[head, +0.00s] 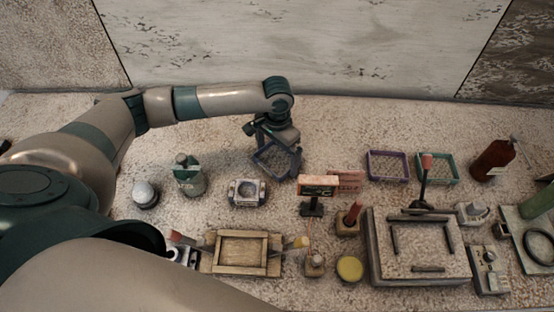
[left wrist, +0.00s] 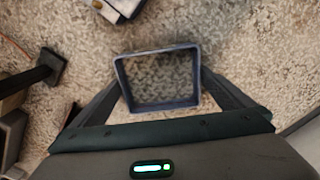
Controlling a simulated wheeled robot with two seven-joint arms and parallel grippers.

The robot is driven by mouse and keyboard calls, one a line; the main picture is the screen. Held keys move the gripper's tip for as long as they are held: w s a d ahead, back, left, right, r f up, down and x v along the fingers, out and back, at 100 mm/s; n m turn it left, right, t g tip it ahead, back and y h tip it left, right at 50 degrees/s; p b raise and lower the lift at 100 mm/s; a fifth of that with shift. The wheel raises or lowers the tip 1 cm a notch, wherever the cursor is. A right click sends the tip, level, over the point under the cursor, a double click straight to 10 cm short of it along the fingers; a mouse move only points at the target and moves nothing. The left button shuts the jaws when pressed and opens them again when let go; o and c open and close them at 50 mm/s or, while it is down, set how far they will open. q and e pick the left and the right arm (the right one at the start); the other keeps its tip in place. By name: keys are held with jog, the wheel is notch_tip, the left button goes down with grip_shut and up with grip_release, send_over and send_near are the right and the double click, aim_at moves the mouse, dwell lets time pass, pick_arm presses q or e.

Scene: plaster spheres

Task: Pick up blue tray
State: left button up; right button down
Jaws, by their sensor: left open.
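The blue tray (head: 273,171) is a small square frame at the back middle of the table, partly hidden by my left gripper (head: 276,150) in the head view. In the left wrist view the tray's blue rim (left wrist: 165,104) shows whole, and the speckled surface shows inside it. My left gripper (left wrist: 160,82) is open, with one finger at each side of the tray. The fingertips are close to its side walls; I cannot tell whether they touch. My right gripper is not in view.
A purple tray (head: 387,154) and a green tray (head: 448,155) stand to the right. A green-capped jar (head: 190,181), a small white square holder (head: 248,192) and a sign on a black stand (head: 313,205) are nearby. Table behind the blue tray is clear.

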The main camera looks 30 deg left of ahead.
aim_at(277, 161)
pick_arm(q)
jog(key=c, duration=0.8)
jog(key=shift+r, duration=0.15)
notch_tip(277, 161, up, 10)
jog(key=b, duration=0.2)
jog(key=shift+b, duration=0.3)
dwell(0.3)
